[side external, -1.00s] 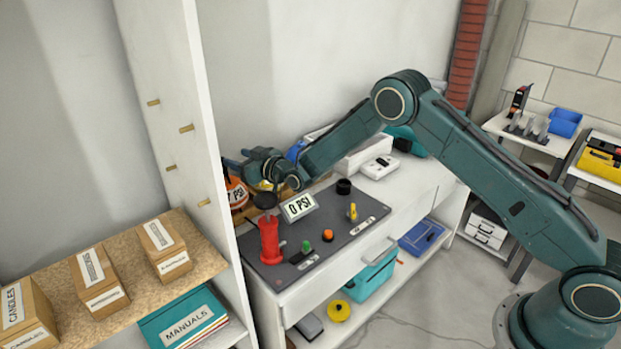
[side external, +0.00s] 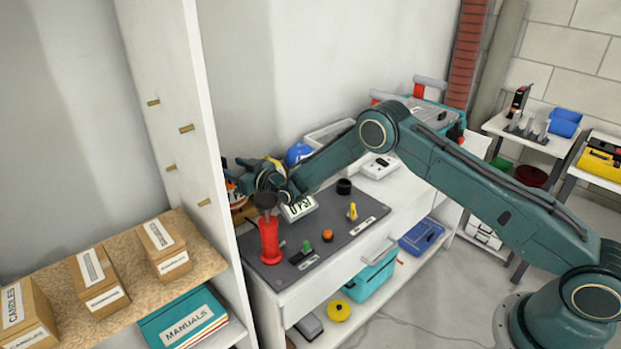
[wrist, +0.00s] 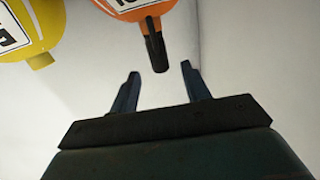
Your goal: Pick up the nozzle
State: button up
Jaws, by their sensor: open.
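In the wrist view, a black nozzle (wrist: 155,46) sticks out from the lower end of an orange tank (wrist: 138,9). My gripper (wrist: 160,69) is open, with one finger to each side of the nozzle's tip line. The nozzle's end is just ahead of or level with the fingertips; the exact depth is hard to tell. No contact shows. In the side external view, my gripper (side external: 238,175) is at the far left end of the bench, beside the shelf post. It largely hides the orange tank (side external: 232,186) there, and I cannot make out the nozzle.
A yellow tank (wrist: 30,35) is left of the orange one. A white shelf post (side external: 190,120) stands close to my gripper.

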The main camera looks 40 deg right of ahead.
aim_at(225, 165)
jog(key=shift+w, duration=0.3)
jog(key=shift+x, duration=2.35)
jog(key=shift+f, duration=0.15)
grip_shut()
